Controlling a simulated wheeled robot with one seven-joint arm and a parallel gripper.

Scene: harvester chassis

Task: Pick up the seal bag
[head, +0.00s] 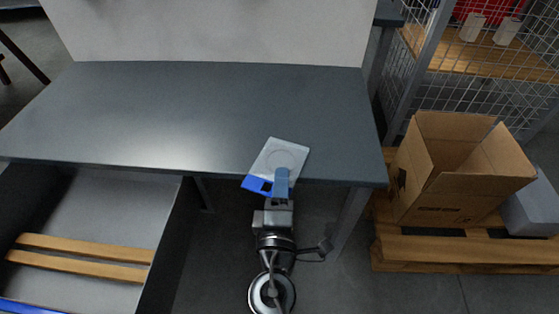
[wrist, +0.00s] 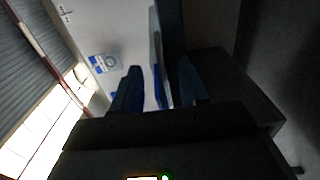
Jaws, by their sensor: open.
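The seal bag (head: 283,154) is a flat, pale bag with a round mark and a blue strip at its near left end. It lies on the dark grey table (head: 200,110) at the front edge, and its blue end sticks out past that edge. In the head view my gripper (head: 281,175) reaches in from the front and covers part of the bag's near end. In the wrist view my gripper (wrist: 159,68) has its two blue fingers apart. The bag (wrist: 157,75) shows edge-on as a thin pale and blue strip between them. Contact cannot be told.
An open cardboard box (head: 455,175) stands on a wooden pallet (head: 450,252) to the right. A wire mesh cage (head: 455,95) is behind it. A dark-walled bin (head: 100,225) with wooden slats is at the left. The rest of the tabletop is clear.

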